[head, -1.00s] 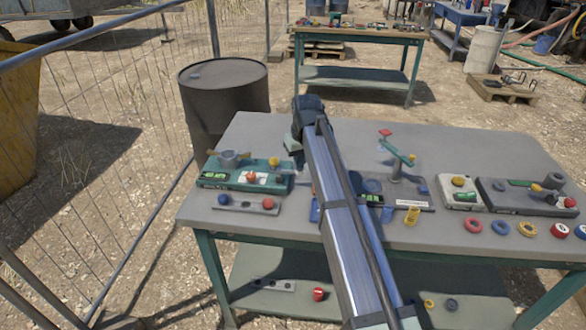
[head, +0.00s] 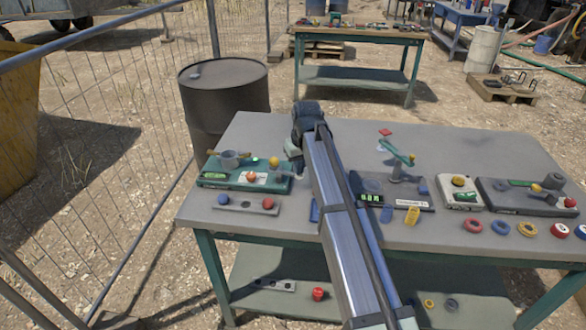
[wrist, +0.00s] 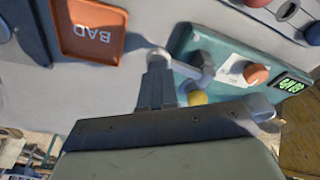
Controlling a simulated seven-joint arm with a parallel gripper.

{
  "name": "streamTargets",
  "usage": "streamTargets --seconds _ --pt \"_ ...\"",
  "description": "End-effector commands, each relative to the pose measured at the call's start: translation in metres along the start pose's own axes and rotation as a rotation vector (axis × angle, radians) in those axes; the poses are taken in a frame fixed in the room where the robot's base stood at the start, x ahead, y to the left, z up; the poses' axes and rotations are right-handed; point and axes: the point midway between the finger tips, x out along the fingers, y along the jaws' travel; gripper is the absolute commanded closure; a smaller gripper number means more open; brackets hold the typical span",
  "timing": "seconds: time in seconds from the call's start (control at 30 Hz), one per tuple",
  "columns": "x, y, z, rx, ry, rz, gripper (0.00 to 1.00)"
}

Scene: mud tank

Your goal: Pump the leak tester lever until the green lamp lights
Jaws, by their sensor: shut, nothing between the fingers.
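A green unit (head: 243,182) at the left of the table has a grey cup, a yellow knob (head: 274,161), an orange knob (head: 251,176) and a lit display. A small bright green spot (head: 255,161) shows near its back edge. In the wrist view the green unit (wrist: 232,88) shows its grey lever-like part (wrist: 205,66), orange knob and display. My gripper (head: 291,165) is shut and empty beside this unit's right end; its fingers also show in the wrist view (wrist: 157,75). A second unit (head: 400,191) with a raised green lever (head: 397,152) stands at mid-table, partly behind my arm.
An orange tray marked BAD (wrist: 88,30) lies near my fingers in the wrist view. More units and coloured rings (head: 500,228) are at the right.

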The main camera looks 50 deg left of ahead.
Motion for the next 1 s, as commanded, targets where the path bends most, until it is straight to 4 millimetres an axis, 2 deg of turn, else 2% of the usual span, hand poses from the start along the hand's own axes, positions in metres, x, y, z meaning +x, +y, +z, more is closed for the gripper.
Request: streamTargets --seconds 1.0 --pt "-0.053 0.0 -0.011 0.0 0.0 0.0 1.0"
